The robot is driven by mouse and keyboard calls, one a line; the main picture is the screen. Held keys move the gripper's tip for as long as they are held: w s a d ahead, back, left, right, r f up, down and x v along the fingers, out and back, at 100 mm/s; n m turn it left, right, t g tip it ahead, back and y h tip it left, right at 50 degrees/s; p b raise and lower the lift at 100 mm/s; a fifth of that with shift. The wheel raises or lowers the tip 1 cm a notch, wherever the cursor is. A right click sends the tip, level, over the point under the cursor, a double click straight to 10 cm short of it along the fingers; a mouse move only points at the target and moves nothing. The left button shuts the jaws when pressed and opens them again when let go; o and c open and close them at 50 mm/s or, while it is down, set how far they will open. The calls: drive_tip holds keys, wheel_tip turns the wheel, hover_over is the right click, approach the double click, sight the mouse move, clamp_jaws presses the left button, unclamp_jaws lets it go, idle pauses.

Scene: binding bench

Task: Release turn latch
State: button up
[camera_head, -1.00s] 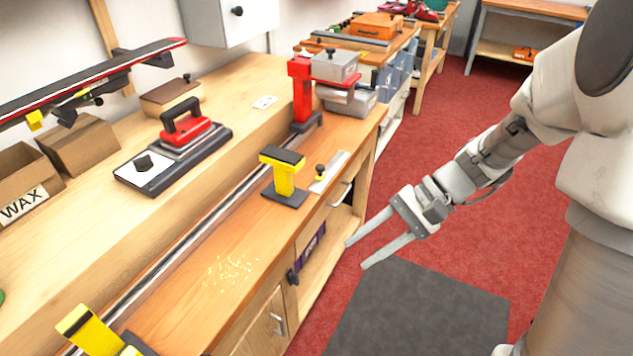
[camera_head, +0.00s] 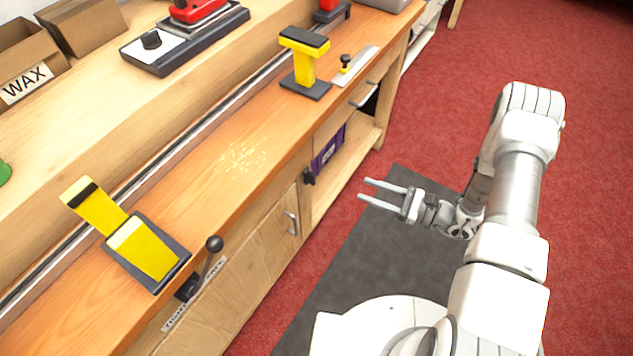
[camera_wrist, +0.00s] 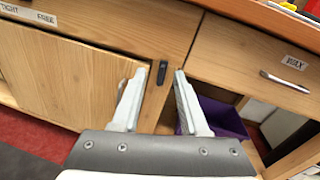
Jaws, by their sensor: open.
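The turn latch (camera_head: 309,176) is a small dark piece on the cabinet front, beside the wooden door (camera_head: 262,240). In the wrist view the black latch (camera_wrist: 162,73) stands upright on the post right of the door (camera_wrist: 75,72). My gripper (camera_head: 363,189) is open and empty, over the floor mat to the right of the latch and apart from it. In the wrist view the latch appears between the fingertips of my gripper (camera_wrist: 159,74), farther off. The door's metal handle (camera_head: 291,223) is below the latch in the head view.
A lever with a black knob (camera_head: 214,244) sticks out from the bench edge by a label strip. A purple box (camera_head: 328,150) sits in the open compartment right of the latch. A drawer labelled WAX (camera_wrist: 270,62) is above it. Clear mat (camera_head: 330,270) lies before the cabinet.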

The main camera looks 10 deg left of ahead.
sight(314, 178)
wheel_tip(314, 178, down, 6)
drive_tip(key=f+m+t, duration=0.1)
drive_tip(key=m+t, duration=0.2)
drive_tip(key=b+x, duration=0.1)
drive_tip(key=x, duration=0.4)
drive_tip(key=b+x, duration=0.1)
drive_tip(key=x, duration=1)
drive_tip(key=shift+s+a+b, duration=0.2)
drive_tip(key=shift+s+b, duration=0.05)
drive_tip(key=shift+b, duration=0.15)
clamp_jaws()
